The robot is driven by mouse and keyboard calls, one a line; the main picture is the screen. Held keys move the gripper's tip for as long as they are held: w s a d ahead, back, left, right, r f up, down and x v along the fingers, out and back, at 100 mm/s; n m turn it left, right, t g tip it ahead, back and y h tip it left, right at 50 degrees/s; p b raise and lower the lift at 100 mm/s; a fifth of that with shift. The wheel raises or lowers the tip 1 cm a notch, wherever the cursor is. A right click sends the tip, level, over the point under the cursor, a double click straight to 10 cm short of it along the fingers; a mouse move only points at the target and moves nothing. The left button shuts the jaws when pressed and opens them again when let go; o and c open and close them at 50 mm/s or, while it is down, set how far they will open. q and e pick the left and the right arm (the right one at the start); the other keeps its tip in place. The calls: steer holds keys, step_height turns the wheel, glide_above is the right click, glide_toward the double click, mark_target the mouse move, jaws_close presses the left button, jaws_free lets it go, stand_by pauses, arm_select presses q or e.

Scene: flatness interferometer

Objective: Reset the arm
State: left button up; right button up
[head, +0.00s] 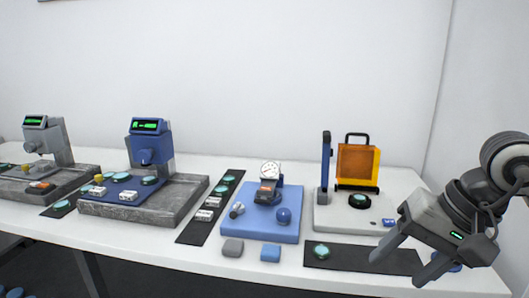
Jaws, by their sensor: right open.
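My right arm comes in from the right edge, and its gripper (397,271) hangs over the front right of the white table (140,238). The two grey fingers are apart with nothing between them. They point down and to the left, over the right end of a black mat (376,258). My left gripper is not in the picture. The interferometer station has a white base (335,218), a blue post (326,160) and an orange panel (357,165) in a black frame. A dark round piece (360,201) sits on its base.
A teal disc (321,251) lies on the black mat. A blue base with a dial gauge (270,170) stands at centre. Two display instruments (148,127) (35,122) on grey slabs stand to the left. A grey block (232,247) and a blue block (270,253) lie at the front edge.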

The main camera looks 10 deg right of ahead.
steer(key=s+a+r+m+y, duration=0.1)
steer(key=s+a+m+y, duration=0.1)
steer(key=a+m+y, duration=1.5)
steer(key=w+d+f+m+t+h, duration=0.3)
steer(key=f+m+t+h, duration=0.4)
steer(key=m, duration=0.9)
steer(key=w+d+f+m+t+h, duration=0.25)
steer(key=f+m+t+h, duration=0.4)
steer(key=m, duration=0.95)
steer(key=s+f+m+g+h, duration=0.2)
steer(key=s+f+m, duration=0.3)
steer(key=f+m, duration=0.3)
steer(key=s+f+m+g+h, duration=0.2)
steer(key=s+f+m+g, duration=0.2)
steer(key=s+f+m, duration=0.2)
step_height(320, 180, down, 4)
steer(key=shift+s+d+m, duration=0.25)
steer(key=shift+d+m, duration=0.05)
steer(key=shift+m, duration=0.7)
steer(key=shift+h, duration=0.25)
